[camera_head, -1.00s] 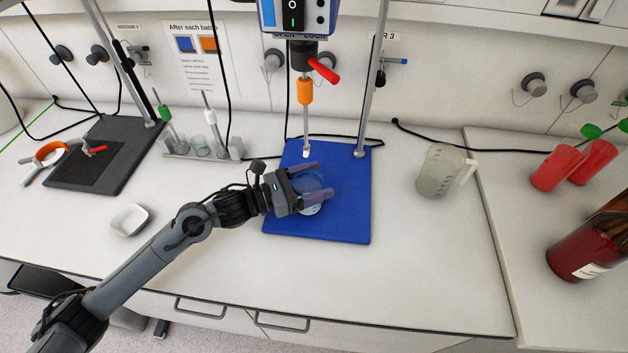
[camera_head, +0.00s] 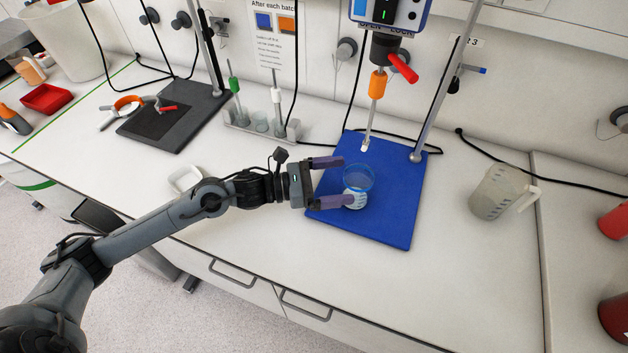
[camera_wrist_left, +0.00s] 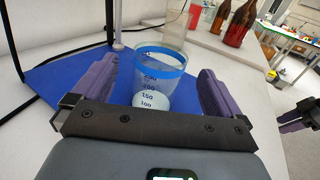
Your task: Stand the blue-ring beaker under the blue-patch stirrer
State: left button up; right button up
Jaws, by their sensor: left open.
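The blue-ring beaker (camera_head: 357,184) stands upright on the blue base plate (camera_head: 395,222), in front of the stirrer's rod in the head view. The stirrer's head (camera_head: 388,14) is blue and white, with a red lever and an orange collar (camera_head: 377,84) on the rod; its white tip (camera_head: 365,148) shows above and behind the beaker. My left gripper (camera_head: 338,182) is open at the beaker's left side, fingertips near its edge. In the left wrist view the beaker (camera_wrist_left: 160,75) appears between and beyond the open fingers. A purple finger of my right gripper (camera_wrist_left: 300,117) shows at the right edge.
A clear jug (camera_head: 497,192) stands to the right of the plate. The stirrer's metal post (camera_head: 440,90) rises at the plate's back right. Another dark stirrer base (camera_head: 175,118) is farther left.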

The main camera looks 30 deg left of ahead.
pick_arm(q)
jog(key=shift+v, duration=2.65)
